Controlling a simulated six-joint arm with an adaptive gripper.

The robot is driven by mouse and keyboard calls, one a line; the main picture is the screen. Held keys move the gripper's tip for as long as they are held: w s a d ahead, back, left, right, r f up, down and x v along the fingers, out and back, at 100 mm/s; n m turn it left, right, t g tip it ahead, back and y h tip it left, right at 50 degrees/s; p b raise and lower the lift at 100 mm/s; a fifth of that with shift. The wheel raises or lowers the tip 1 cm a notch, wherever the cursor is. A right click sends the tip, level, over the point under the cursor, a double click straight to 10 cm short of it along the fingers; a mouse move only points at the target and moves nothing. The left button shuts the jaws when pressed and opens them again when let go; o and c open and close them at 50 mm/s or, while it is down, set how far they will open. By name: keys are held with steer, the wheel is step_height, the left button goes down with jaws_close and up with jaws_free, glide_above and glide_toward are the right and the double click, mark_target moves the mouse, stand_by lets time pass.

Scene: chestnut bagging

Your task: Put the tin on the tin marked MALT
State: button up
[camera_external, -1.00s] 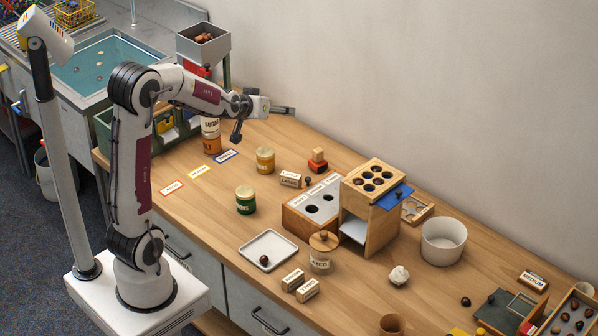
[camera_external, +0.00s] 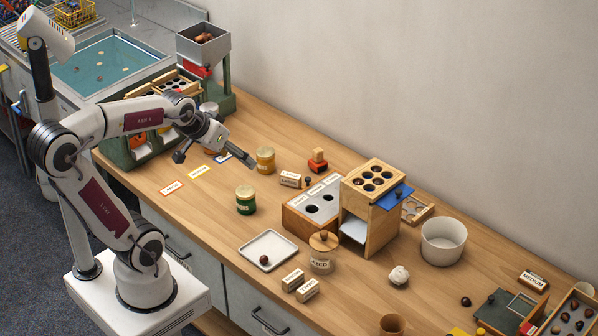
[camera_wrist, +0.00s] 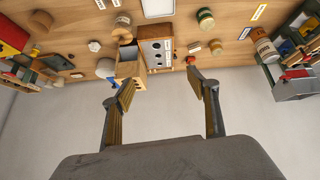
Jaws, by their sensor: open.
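My gripper (camera_external: 214,158) is open and empty, held tilted above the bench's left part. It is also open in the wrist view (camera_wrist: 161,80). A white tin (camera_external: 209,108) stands on an orange tin, mostly hidden behind my wrist; the white one read SUGAR a second ago. The orange tin's label ends in what looks like LT. The pair shows at the right of the wrist view (camera_wrist: 265,46). An amber tin (camera_external: 265,160) stands just right of my gripper, apart from the jaws. A green tin with a pale lid (camera_external: 246,201) stands nearer the front.
Red, yellow and blue framed cards (camera_external: 172,187) lie along the bench's left. A wooden block with holes (camera_external: 300,218), a dispenser box (camera_external: 380,205), a white tray (camera_external: 252,241) and a lidded jar (camera_external: 321,258) stand to the right. Bench around the green tin is clear.

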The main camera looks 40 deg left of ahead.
steer(key=s+f+m+g, duration=0.1)
steer(key=s, duration=0.9)
steer(key=shift+s+f+g, duration=0.35)
steer(key=shift+s+g, duration=0.05)
steer(key=shift+d, duration=0.1)
